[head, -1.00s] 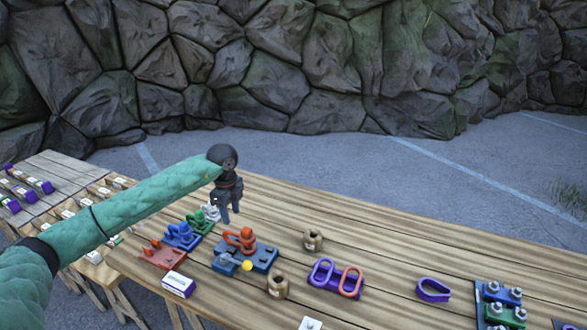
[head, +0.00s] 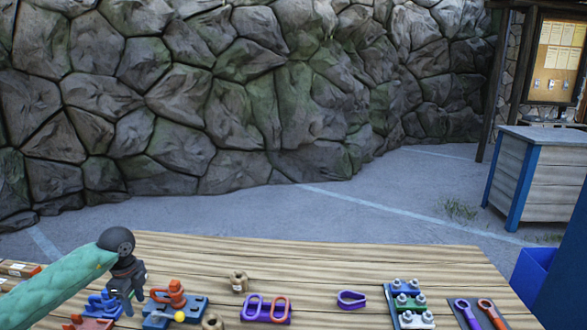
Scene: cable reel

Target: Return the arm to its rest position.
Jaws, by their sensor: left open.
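My left arm, in a green quilted sleeve, comes in from the lower left of the head view. Its dark left gripper (head: 127,302) points down over the left part of the wooden table (head: 330,258). It is open with nothing seen between the fingers. It overlaps the blue piece (head: 101,304) in the picture; whether it touches anything there I cannot tell. My right gripper is not in view.
On the table are a blue base with an orange-red part (head: 172,294), tan cylinders (head: 238,281), a purple block with links (head: 266,308), a purple shackle (head: 351,299), a bolt board (head: 409,302) and wrenches (head: 484,312). A wooden counter (head: 545,180) and blue bin (head: 537,282) stand right.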

